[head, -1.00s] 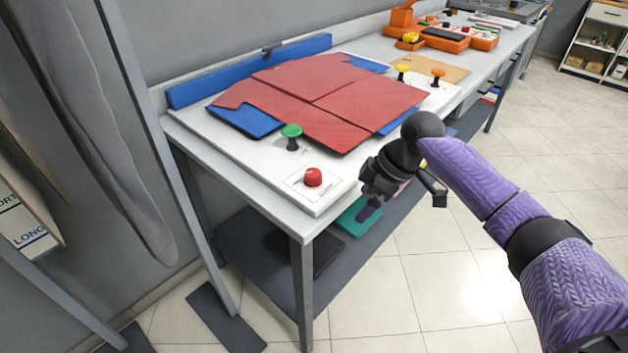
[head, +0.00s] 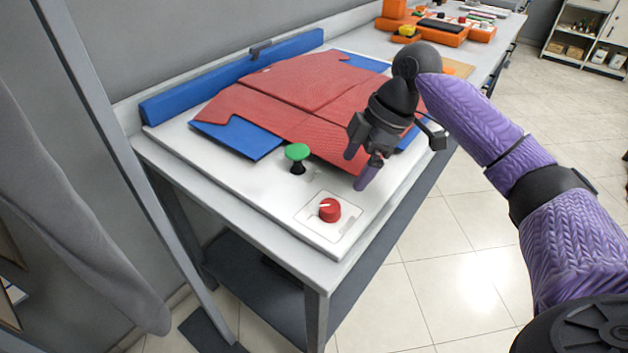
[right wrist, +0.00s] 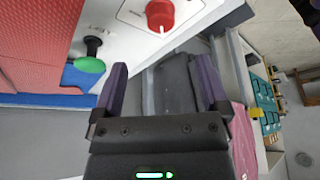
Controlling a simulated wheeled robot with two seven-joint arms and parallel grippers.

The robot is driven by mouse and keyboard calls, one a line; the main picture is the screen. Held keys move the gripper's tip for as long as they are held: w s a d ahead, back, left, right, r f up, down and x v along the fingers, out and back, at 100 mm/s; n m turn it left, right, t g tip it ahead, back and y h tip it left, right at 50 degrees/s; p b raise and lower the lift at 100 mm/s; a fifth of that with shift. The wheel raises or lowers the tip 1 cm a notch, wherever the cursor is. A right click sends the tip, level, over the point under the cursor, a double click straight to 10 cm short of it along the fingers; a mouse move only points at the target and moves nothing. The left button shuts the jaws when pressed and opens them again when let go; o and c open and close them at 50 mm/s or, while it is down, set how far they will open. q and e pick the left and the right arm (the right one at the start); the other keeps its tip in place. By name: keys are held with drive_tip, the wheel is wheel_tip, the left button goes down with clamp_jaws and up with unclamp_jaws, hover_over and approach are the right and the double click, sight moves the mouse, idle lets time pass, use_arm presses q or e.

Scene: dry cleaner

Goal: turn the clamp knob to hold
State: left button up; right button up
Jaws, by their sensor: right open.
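The red clamp knob (head: 330,210) sits on a pale plate at the near right corner of the white board, with a white pointer line on its top. It also shows at the top of the right wrist view (right wrist: 160,14). My right gripper (head: 358,170) is open and empty above the board's right edge, behind the knob and a little to its right, apart from it. In the right wrist view its two purple fingers (right wrist: 160,85) are spread with nothing between them. The label by the knob is too small to read. My left gripper is not in view.
A green mushroom button (head: 297,153) stands left of the knob. Folded red cloth (head: 300,85) lies over blue pads behind it. A blue rail (head: 235,75) runs along the back. A grey post (head: 120,160) stands at the left. Orange devices (head: 430,33) are farther along the table.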

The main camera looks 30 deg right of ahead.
sight(332, 205)
drive_tip(key=b+x, duration=0.4)
drive_tip(key=x, duration=0.5)
drive_tip(key=shift+a+f, duration=0.2)
drive_tip(key=shift+f, duration=0.1)
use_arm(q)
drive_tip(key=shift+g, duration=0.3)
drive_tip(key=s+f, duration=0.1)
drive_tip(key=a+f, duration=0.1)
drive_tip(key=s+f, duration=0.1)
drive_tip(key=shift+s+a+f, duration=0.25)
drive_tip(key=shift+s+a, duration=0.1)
